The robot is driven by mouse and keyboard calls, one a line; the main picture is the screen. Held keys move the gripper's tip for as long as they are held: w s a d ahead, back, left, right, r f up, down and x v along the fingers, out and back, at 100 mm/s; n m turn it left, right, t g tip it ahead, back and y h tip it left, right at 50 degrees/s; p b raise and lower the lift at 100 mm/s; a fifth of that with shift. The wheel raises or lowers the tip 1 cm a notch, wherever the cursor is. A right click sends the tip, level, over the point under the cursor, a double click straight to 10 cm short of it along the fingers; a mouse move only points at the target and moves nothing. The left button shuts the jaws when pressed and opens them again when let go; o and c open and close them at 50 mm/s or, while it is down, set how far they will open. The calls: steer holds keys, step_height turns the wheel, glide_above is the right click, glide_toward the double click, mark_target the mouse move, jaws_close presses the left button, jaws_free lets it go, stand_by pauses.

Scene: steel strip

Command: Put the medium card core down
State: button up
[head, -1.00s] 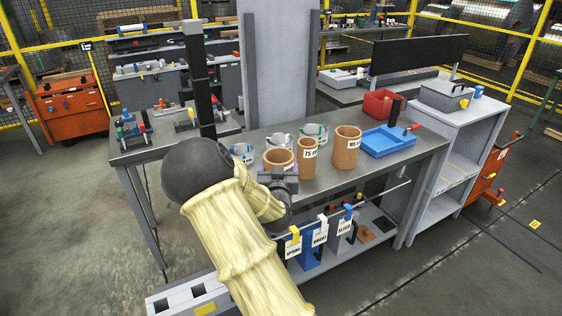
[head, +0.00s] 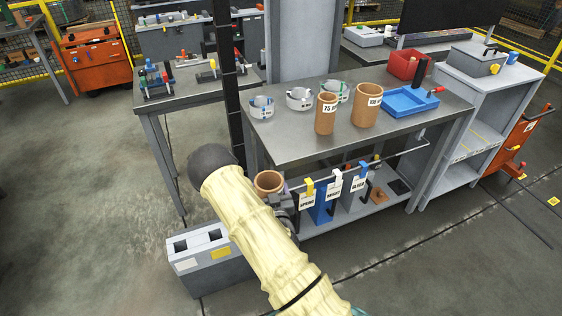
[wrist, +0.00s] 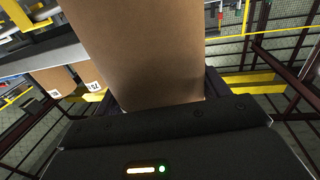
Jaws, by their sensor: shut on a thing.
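The medium card core (head: 268,181), a brown open-topped tube, is in my gripper (head: 287,203). Its label is out of sight. In the head view it is in front of the bench's near edge and looks lower than the bench top (head: 290,140), apart from it. My arm hides much of the gripper and the core's lower part. In the wrist view the core (wrist: 140,50) fills the upper middle, between the fingers of my gripper (wrist: 155,100). Two other brown cores, one marked 75 (head: 326,116) and a wider one (head: 367,108), stand upright on the bench.
Several grey-white rings (head: 299,99) lie behind the cores. A blue tray (head: 408,102) and red bin (head: 404,65) are at the right. Labelled hangers (head: 333,193) hang under the front edge. A grey box (head: 208,260) stands on the floor. The bench top's front left is clear.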

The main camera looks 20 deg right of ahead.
steer(key=s+a+f+n+y, duration=0.1)
steer(key=s+a+f+y, duration=0.25)
steer(key=f, duration=0.35)
steer(key=shift+h, duration=0.45)
steer(key=r+p, duration=0.2)
steer(key=a+r+p, duration=0.1)
steer(key=r+p, duration=0.1)
steer(key=shift+w, duration=0.2)
steer(key=shift+a+f, duration=0.1)
steer(key=shift+f, duration=0.05)
steer(key=shift+s, duration=0.15)
